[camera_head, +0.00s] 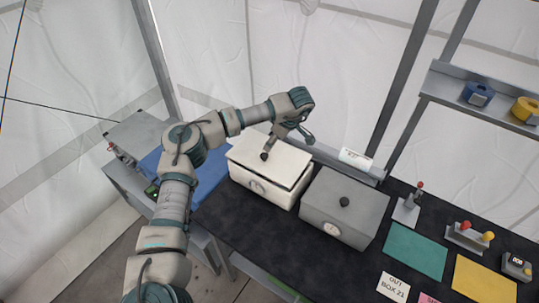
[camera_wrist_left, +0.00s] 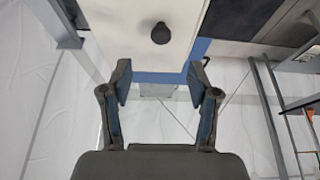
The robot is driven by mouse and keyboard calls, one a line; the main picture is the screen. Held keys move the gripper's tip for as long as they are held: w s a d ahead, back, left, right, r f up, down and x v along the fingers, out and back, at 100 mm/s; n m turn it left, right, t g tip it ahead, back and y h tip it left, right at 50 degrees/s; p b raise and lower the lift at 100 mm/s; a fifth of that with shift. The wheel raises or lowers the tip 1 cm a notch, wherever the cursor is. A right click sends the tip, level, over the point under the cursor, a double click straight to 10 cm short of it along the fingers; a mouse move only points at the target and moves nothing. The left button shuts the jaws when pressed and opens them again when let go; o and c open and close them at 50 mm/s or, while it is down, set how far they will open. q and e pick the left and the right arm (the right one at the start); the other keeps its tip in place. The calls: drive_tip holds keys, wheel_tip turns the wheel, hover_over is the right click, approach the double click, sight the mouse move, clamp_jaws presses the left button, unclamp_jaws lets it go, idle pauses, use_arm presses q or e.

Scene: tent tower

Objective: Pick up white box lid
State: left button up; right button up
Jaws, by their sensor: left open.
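The white box (camera_head: 258,187) stands on the dark bench top, left of the grey box. Its white lid (camera_head: 245,152) lies on top with a dark knob (camera_head: 264,157); a dark gap shows along the lid's right edge. In the left wrist view the lid (camera_wrist_left: 120,25) and its knob (camera_wrist_left: 160,33) show beyond the fingertips. My left gripper (camera_head: 289,144) is over the lid's far right part, close to the knob. In the wrist view its fingers (camera_wrist_left: 158,88) are apart with nothing between them. My right gripper is not in view.
A grey box (camera_head: 345,205) with a dark knob stands just right of the white box. Levers, coloured mats (camera_head: 414,249) and a small device lie further right. A shelf (camera_head: 480,98) holds blue and yellow rolls. A blue surface (camera_head: 205,175) is at left.

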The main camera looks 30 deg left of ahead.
sight(264, 155)
use_arm(q)
drive_tip(key=x, duration=0.5)
drive_tip(key=shift+w+a+f, duration=0.1)
drive_tip(key=shift+w, duration=0.1)
drive_tip(key=shift+a+f+p, duration=0.1)
drive_tip(key=shift+f+p, duration=0.25)
drive_tip(key=shift+f, duration=0.1)
drive_tip(key=x, duration=0.1)
drive_tip(key=p+x, duration=0.1)
drive_tip(key=x, duration=0.1)
drive_tip(key=shift+s+f, duration=0.25)
drive_tip(key=shift+s, duration=0.1)
drive_tip(key=shift+w+a+f, duration=0.1)
drive_tip(key=shift+a+f, duration=0.15)
drive_tip(key=shift+f, duration=0.25)
drive_tip(key=shift+a, duration=0.1)
drive_tip(key=c, duration=0.5)
clamp_jaws()
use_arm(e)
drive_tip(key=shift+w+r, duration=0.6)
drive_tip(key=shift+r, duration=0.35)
